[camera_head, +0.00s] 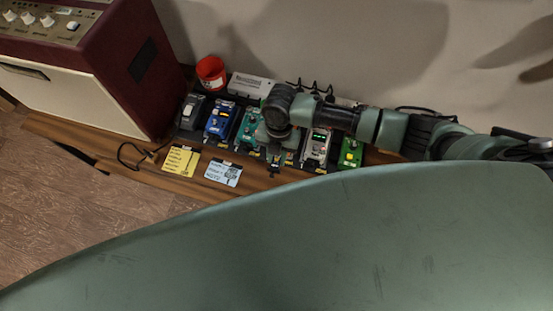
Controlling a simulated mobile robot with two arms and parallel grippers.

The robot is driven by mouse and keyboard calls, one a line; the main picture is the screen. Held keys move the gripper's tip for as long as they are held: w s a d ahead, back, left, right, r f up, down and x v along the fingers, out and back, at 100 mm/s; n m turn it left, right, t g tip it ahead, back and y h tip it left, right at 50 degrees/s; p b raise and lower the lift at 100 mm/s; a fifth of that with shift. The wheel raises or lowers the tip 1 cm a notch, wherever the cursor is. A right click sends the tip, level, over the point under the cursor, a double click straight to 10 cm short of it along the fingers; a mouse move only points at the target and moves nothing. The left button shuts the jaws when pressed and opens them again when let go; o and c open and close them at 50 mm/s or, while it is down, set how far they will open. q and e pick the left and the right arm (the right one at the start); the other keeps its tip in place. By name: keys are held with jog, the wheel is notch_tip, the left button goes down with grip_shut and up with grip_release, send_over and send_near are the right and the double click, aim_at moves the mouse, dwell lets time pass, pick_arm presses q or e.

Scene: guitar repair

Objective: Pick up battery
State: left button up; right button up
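My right arm reaches in from the right over a row of effect pedals. Its gripper (274,166) points down among the pedals, near the middle of the row. The fingers are small and dark here, and I cannot tell whether they are open, shut or holding something. I cannot make out a battery; it may be hidden by the arm or too small to see. My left gripper is not in view.
Pedals stand close together on the wooden surface (135,168), including a blue one (221,121) and a green one (351,152). A red cup (211,72) and white box (251,86) stand behind. A maroon amplifier (113,65) stands left. Yellow (181,160) and blue notes (222,173) lie in front.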

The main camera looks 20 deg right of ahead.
aim_at(277, 159)
grip_shut()
notch_tip(277, 159, up, 20)
jog(key=p, duration=0.1)
dwell(0.3)
dwell(0.8)
